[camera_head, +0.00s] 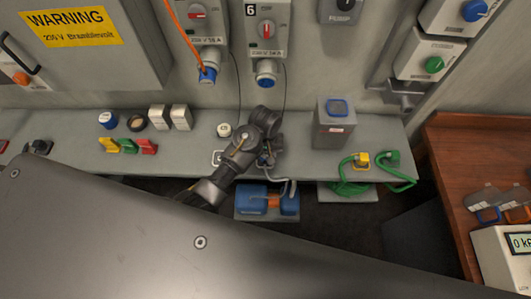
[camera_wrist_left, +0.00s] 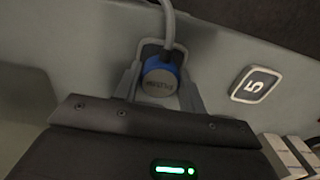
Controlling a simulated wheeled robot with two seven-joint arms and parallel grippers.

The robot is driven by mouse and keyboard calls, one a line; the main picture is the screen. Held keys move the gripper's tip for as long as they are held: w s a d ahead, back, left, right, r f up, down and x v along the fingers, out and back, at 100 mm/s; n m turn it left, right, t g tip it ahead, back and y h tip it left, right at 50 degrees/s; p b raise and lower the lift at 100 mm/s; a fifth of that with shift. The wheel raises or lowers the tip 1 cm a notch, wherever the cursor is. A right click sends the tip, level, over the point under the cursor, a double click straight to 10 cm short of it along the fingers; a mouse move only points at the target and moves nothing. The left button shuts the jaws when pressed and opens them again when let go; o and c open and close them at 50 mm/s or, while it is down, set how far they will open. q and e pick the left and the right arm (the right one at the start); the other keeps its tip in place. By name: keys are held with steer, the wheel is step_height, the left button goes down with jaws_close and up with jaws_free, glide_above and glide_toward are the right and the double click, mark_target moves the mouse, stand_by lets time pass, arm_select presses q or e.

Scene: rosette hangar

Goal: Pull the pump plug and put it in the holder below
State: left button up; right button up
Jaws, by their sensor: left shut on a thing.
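My left gripper (camera_head: 266,160) reaches in over the front edge of the grey ledge and is shut on the pump plug. In the left wrist view the plug (camera_wrist_left: 160,78) is blue with a grey round face, between my two fingers (camera_wrist_left: 160,92). A grey cable (camera_wrist_left: 168,25) runs up from it in that picture. A grey frame (camera_wrist_left: 150,48) shows right behind the plug; I cannot tell whether the plug sits in it. In the head view my gripper mostly hides the plug. The blue pump (camera_head: 252,200) lies below the ledge, with grey cable beside it. My right gripper is out of view.
A tag marked 5 (camera_wrist_left: 255,84) is beside the plug. Wall sockets (camera_head: 267,45) hang behind the ledge (camera_head: 190,160). Small coloured parts (camera_head: 128,146) lie at left.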

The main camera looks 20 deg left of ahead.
arm_select(q)
steer(key=shift+f, duration=0.35)
stand_by(0.4)
steer(key=o, duration=1.4)
